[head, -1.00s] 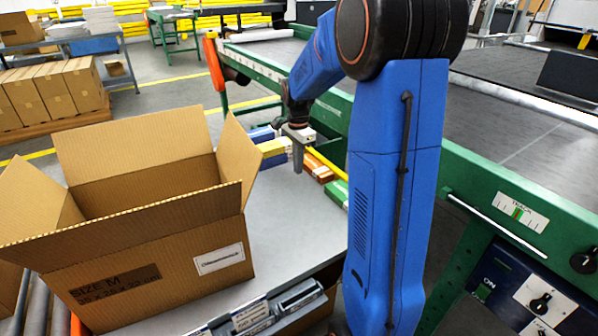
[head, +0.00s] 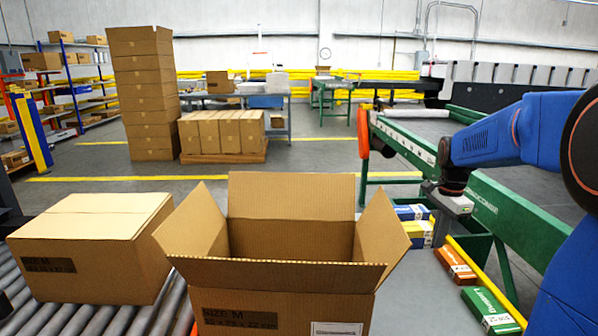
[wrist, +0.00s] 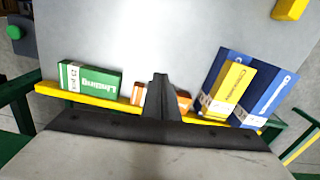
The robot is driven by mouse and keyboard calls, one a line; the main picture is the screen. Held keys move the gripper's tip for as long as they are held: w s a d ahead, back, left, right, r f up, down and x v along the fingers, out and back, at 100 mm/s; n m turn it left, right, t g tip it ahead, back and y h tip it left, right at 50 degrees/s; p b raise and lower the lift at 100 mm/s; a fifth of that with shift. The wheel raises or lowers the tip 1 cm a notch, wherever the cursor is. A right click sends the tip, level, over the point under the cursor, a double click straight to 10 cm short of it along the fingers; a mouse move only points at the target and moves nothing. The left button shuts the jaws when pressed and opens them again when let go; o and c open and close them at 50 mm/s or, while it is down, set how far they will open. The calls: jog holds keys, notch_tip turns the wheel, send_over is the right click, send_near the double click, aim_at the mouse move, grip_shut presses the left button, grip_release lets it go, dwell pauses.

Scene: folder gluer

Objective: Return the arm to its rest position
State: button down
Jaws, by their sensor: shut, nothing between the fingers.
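My blue arm (head: 515,135) reaches in from the right of the head view and bends down to my gripper (head: 438,235). The gripper points down over the grey table, beside the small cartons, with nothing held. In the wrist view the dark fingers (wrist: 160,90) are together and empty. Beyond them are a green carton (wrist: 90,77), an orange carton (wrist: 180,98) partly hidden by the fingers, a yellow carton (wrist: 228,88) and a blue carton (wrist: 265,92). The green carton (head: 489,308) and orange carton (head: 455,262) also show in the head view.
An open, empty-looking cardboard box (head: 290,270) stands left of my gripper. A closed box (head: 90,245) sits on the roller conveyor (head: 95,318). A green machine frame (head: 505,215) runs close behind my arm. Stacked boxes (head: 150,95) stand on the floor farther back.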

jog(key=s+a+r+n+t, duration=0.1)
jog(key=s+a+r+n, duration=0.1)
jog(key=s+a+n, duration=0.4)
jog(key=s+a+r+n+t, duration=0.1)
jog(key=s+a+r+n, duration=0.15)
jog(key=s, duration=0.55)
jog(key=s+a+f+n+t, duration=0.1)
jog(key=s+a+f+n, duration=0.1)
jog(key=s, duration=0.5)
jog(key=s+a+f+n+t, duration=0.1)
jog(key=s+a+f+n, duration=0.2)
jog(key=s+n, duration=0.3)
jog(key=shift+s+a, duration=0.4)
jog(key=shift+s, duration=0.6)
jog(key=shift+f, duration=0.1)
